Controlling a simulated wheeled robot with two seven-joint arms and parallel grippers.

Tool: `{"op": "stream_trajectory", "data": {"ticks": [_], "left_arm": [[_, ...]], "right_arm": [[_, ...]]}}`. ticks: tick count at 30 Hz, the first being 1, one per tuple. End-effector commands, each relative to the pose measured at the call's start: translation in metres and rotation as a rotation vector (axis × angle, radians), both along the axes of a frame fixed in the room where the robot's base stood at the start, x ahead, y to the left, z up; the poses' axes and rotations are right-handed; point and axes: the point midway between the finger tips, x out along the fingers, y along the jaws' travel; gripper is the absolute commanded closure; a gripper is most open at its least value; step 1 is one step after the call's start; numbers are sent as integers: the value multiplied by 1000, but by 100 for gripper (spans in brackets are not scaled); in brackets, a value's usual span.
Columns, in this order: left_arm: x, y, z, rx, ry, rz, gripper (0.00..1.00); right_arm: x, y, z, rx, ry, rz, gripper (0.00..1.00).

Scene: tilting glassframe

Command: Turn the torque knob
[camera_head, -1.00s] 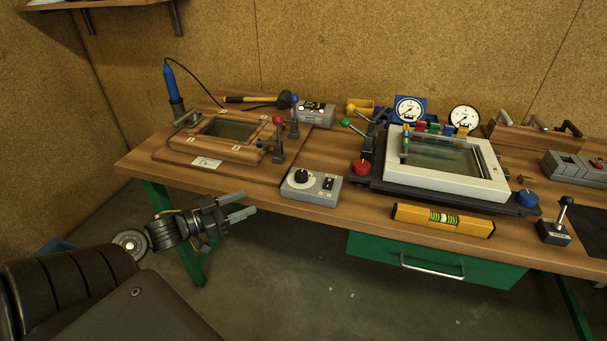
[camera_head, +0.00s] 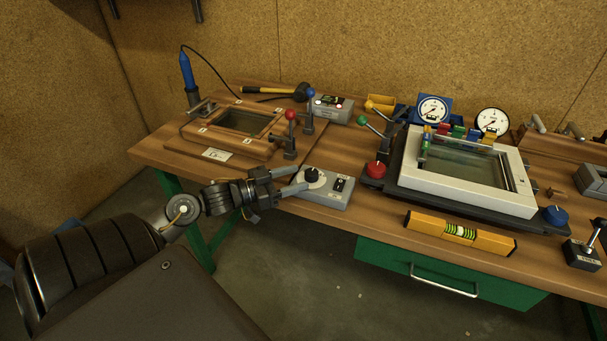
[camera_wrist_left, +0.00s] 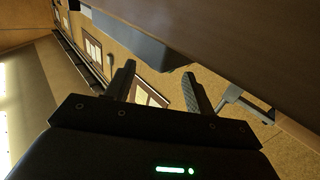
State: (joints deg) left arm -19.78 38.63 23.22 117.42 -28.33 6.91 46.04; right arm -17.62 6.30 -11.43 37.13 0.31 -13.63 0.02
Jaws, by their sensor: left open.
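The knob cannot be made out there. My right gripper is not in view.
A wooden frame fixture (camera_head: 240,125) with a red-knobbed lever (camera_head: 291,128) stands behind the box. A white glass frame (camera_head: 470,195) on a dark base, with a red knob (camera_head: 376,170), is to the right. A yellow spirit level (camera_head: 460,233) lies at the front edge.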

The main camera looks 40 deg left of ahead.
Motion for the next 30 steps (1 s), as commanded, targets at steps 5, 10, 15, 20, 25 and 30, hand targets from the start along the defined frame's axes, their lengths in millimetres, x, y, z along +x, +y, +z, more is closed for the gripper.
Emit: {"op": "stream_trajectory", "data": {"ticks": [5, 10, 15, 20, 25, 30], "left_arm": [[20, -10, 1, -1, -2, 0, 46], [28, -14, 0, 0, -1, -1, 46], [28, -14, 0, 1, 0, 0, 46], [28, -14, 0, 0, 0, 0, 56], [28, -14, 0, 0, 0, 0, 79], [28, -14, 0, 0, 0, 1, 90]], "right_arm": [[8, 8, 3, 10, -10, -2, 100], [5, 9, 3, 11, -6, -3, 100], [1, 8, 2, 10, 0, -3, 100], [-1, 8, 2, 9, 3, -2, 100], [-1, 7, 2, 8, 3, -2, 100], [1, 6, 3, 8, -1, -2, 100]]}}
